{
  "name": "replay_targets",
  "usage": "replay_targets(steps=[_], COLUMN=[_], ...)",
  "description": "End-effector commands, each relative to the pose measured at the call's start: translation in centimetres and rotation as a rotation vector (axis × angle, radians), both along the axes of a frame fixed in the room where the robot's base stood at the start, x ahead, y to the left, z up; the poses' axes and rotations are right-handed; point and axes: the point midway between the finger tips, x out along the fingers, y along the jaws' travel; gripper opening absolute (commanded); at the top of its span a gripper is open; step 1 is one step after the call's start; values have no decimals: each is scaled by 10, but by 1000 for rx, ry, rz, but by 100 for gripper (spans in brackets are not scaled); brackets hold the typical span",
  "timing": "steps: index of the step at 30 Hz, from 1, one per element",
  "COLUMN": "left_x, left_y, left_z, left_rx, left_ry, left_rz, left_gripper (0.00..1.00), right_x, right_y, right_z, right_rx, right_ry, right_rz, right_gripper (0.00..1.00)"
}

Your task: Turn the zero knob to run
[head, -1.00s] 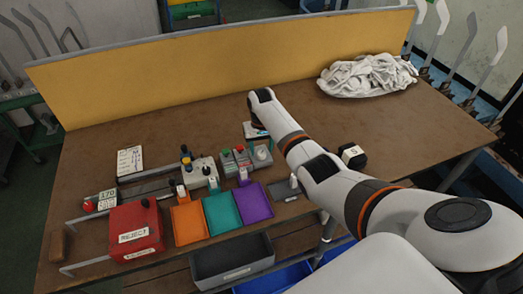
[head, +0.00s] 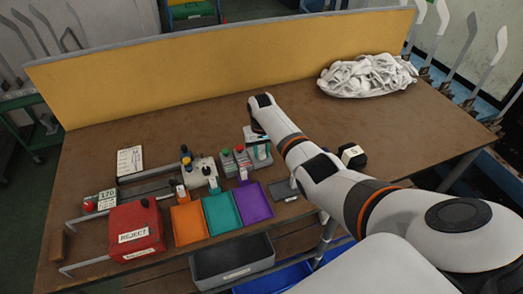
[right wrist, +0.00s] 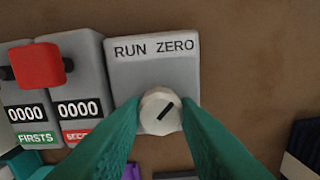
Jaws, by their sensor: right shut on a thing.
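The white round zero knob (right wrist: 161,111) sits on a grey box (right wrist: 138,76) labelled RUN on the left and ZERO on the right. Its black mark slants, with the upper end towards ZERO. My right gripper (right wrist: 160,122) has its teal fingers on both sides of the knob, shut on it. In the head view, my right gripper (head: 261,152) is at the grey box, right of the counters, and hides much of it. My left gripper is not in view.
Left of the box are two counters (right wrist: 75,95) reading 0000, one with a red button (right wrist: 38,65). Orange (head: 188,222), teal (head: 222,211) and purple (head: 253,202) trays lie in front. A red REJECT box (head: 136,230) stands left.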

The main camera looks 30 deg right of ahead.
Motion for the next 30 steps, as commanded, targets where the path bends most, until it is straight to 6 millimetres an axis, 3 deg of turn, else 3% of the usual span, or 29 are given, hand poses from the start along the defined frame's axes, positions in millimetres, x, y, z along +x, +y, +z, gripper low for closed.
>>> replay_targets(steps=[11,30], left_x=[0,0], left_y=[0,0], left_z=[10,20], left_rx=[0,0], left_ry=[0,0], left_rz=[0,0], left_gripper=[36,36], right_x=[0,0], right_y=[0,-1], right_z=[2,1], right_rx=[-1,-1], right_ry=[1,0], right_rz=[202,806], right_gripper=[6,6])
